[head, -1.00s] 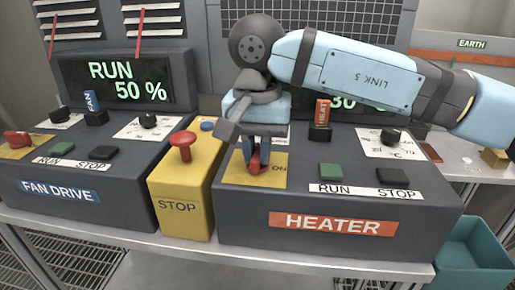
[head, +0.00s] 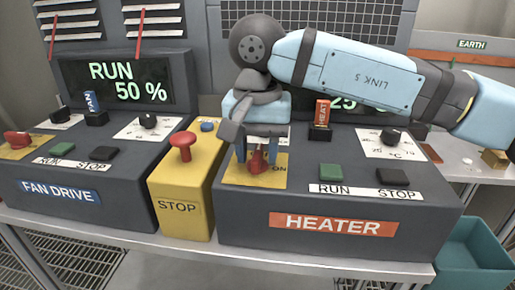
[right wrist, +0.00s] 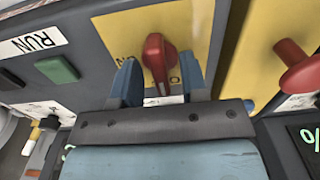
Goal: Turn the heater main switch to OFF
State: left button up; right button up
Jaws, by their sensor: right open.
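The heater main switch is a red knob (head: 257,163) on a yellow plate (head: 238,174) at the left of the HEATER box; an ON label shows at its right. In the right wrist view the knob (right wrist: 158,58) stands between two blue fingers, its handle roughly upright in the picture. My right gripper (head: 257,151) is open, coming from above with one finger on each side of the knob. In the right wrist view gaps show between the knob and the fingers of the gripper (right wrist: 158,75). The OFF marking is not readable. My left gripper is not in view.
A red STOP button (head: 182,143) on a yellow box stands close left of the switch. Green RUN (head: 330,172) and black STOP (head: 392,176) buttons and an orange HEAT tag (head: 322,112) are to the right. My arm partly covers the heater display. A teal bin (head: 475,255) is at lower right.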

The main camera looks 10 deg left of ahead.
aim_at(257, 152)
pick_arm(q)
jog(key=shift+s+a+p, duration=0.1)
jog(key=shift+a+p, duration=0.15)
jog(key=shift+p, duration=0.9)
pick_arm(e)
notch_tip(257, 152, up, 14)
jog(key=shift+f, duration=0.15)
